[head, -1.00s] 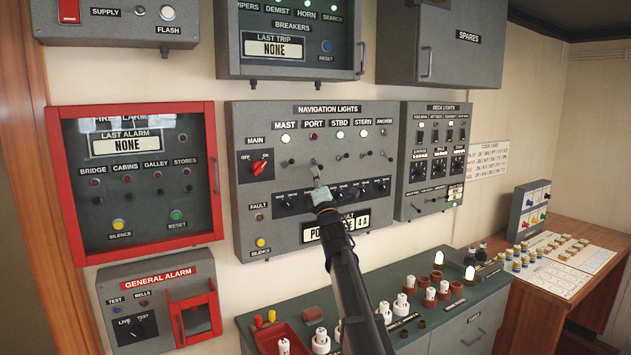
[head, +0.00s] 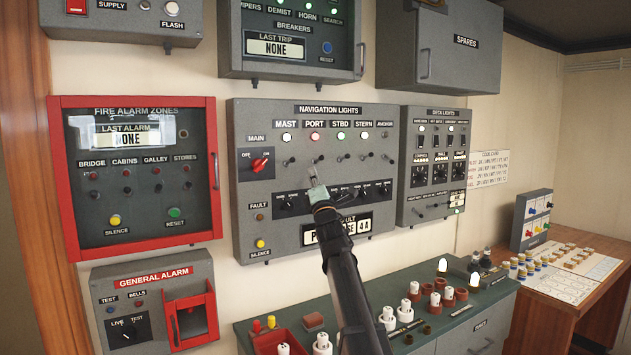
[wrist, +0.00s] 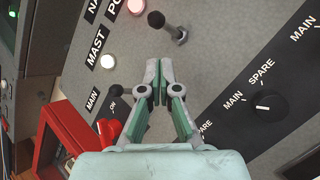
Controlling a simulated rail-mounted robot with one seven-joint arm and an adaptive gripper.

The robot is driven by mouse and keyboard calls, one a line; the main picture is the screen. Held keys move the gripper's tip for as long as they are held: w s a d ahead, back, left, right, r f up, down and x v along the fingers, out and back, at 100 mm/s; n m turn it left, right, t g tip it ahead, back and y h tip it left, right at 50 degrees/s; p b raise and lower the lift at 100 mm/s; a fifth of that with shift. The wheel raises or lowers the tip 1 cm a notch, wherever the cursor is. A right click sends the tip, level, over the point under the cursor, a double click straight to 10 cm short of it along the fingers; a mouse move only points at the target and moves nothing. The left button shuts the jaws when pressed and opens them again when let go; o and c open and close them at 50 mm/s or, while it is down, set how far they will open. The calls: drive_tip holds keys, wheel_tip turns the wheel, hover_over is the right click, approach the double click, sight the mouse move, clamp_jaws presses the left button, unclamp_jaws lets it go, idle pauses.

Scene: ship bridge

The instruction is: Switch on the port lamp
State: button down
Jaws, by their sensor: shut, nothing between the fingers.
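The grey navigation lights panel (head: 243,220) is on the wall in the middle of the head view. Its PORT lamp (head: 314,137) glows red and shows pinkish at the top of the wrist view (wrist: 137,5). The PORT toggle lever (head: 314,160) is below that lamp; in the wrist view its dark knob (wrist: 156,19) tilts toward the lamp. My gripper (head: 316,180) is just below this lever. In the wrist view its fingertips (wrist: 159,66) are together, empty and apart from the lever.
MAST (head: 288,137), STBD (head: 340,136) and STERN (head: 365,136) lamps are lit. A red main switch (head: 261,164) is at left. Rotary knobs (wrist: 267,105) sit below the toggles. My arm partly hides the fault display (head: 362,226). A counter (head: 460,322) with bulbs is below.

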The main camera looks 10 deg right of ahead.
drive_tip(key=s+f+b, duration=0.2)
drive_tip(key=s+b, duration=0.1)
drive_tip(key=s, duration=0.7)
drive_tip(key=shift+s+d, duration=0.2)
drive_tip(key=shift+d, duration=0.1)
